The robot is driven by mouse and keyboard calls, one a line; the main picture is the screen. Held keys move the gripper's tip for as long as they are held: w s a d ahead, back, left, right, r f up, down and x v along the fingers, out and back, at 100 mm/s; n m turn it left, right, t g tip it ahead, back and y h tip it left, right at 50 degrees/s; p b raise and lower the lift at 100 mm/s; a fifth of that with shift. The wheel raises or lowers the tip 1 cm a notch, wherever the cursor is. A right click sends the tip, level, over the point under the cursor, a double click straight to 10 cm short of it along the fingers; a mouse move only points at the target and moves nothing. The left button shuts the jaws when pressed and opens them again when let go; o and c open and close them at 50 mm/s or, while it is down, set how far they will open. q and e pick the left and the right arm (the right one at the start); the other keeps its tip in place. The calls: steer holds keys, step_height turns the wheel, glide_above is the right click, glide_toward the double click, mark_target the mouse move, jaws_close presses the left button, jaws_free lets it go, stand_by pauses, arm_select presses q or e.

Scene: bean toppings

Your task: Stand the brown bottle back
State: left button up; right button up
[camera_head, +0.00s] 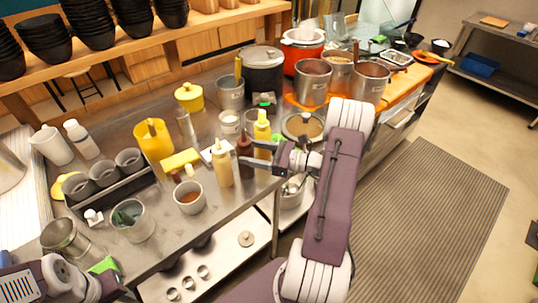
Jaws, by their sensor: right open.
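The brown bottle (245,152) stands upright near the front edge of the steel counter, between a tan bottle (222,164) and a yellow bottle (262,129). My right gripper (256,154) is open, its fingers pointing left at the brown bottle. The fingertips are at or very near the bottle's side and hide part of it; I cannot tell if they touch it. My left arm shows at the bottom left corner, and its gripper (104,280) is only partly visible, so its jaws are unclear.
Several pots, including a black one (263,75), crowd the back. The floor mat (430,220) at right is clear.

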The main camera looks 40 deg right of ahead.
steer(key=v, duration=1)
steer(key=s+a+f+n+g+y, duration=0.1)
steer(key=a+f+n+g, duration=0.1)
steer(key=a+n+g, duration=0.4)
steer(key=s+a+f+n+g, duration=0.2)
steer(key=a+g, duration=0.2)
steer(key=a, duration=0.3)
steer(key=s+a+f+n+g+h, duration=0.5)
steer(key=s+n+h, duration=0.35)
steer(key=n, duration=0.45)
steer(key=shift+w+a+r+n+t+h+p, duration=0.1)
steer(key=shift+w+r+n+t+h+p, duration=0.35)
steer(key=shift+r+n, duration=0.6)
steer(key=shift+w+a+r+n+t+h+p, duration=0.1)
steer(key=shift+w+r+n+t+h+p, duration=0.25)
steer(key=shift+r+n+h, duration=0.7)
steer(key=shift+w+a+r+n+t+h+p, duration=0.15)
steer(key=shift+w+r+n+t+p, duration=0.25)
steer(key=shift+n, duration=1.1)
